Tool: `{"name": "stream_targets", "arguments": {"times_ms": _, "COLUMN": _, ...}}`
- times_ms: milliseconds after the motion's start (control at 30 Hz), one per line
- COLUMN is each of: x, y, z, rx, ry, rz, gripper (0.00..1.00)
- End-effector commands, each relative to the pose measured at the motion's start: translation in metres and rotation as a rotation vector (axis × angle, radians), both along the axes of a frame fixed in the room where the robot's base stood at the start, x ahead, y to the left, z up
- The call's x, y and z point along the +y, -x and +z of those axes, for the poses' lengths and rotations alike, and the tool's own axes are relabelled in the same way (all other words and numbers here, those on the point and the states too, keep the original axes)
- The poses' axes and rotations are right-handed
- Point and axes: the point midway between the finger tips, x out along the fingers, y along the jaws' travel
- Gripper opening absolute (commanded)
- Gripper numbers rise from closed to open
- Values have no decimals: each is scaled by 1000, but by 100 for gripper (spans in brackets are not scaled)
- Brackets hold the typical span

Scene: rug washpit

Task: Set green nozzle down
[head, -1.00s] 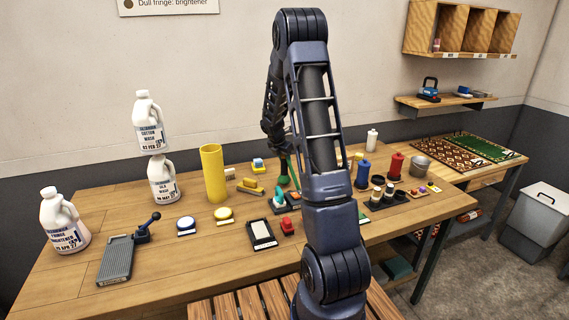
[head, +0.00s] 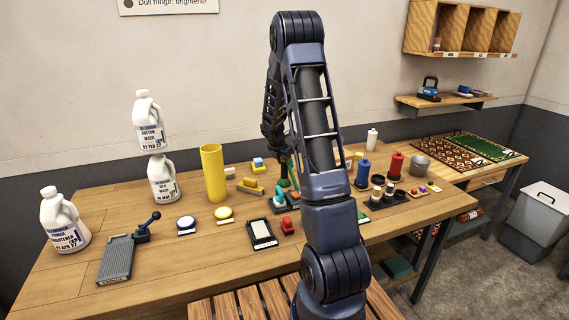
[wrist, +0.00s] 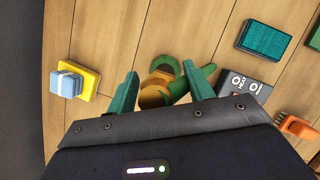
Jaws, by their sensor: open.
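The green nozzle (wrist: 165,80) is on the wooden table, with a green rim and a yellow-orange middle. In the head view the nozzle (head: 284,183) shows as a small green shape below my wrist. My gripper (wrist: 160,76) is open, its two green fingers apart on either side of the nozzle as seen from the wrist. I see gaps between the nozzle and the fingers. The fingers are mostly hidden behind my arm in the head view.
A blue-and-yellow block (wrist: 72,81) lies left of the nozzle. A dark control box (wrist: 243,88), a teal block (wrist: 266,39) and an orange brush (wrist: 297,127) lie right. A tall yellow cylinder (head: 213,173) and white jugs (head: 163,180) stand further left on the table.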

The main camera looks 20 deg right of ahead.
Motion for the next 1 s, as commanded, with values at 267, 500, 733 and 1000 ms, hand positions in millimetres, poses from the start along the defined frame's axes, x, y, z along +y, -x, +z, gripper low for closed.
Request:
{"name": "stream_targets", "arguments": {"times_ms": 267, "x": 12, "y": 7, "z": 36, "rx": -3, "ry": 1, "rz": 0, "gripper": 52}}
{"name": "stream_targets", "arguments": {"times_ms": 500, "x": 28, "y": 16, "z": 79, "rx": -4, "ry": 0, "rz": 0, "gripper": 52}}
{"name": "stream_targets", "arguments": {"times_ms": 733, "x": 37, "y": 21, "z": 105, "rx": -2, "ry": 0, "rz": -1, "gripper": 52}}
{"name": "stream_targets", "arguments": {"times_ms": 1000, "x": 42, "y": 38, "z": 129, "rx": -36, "ry": -24, "rz": -76, "gripper": 52}}
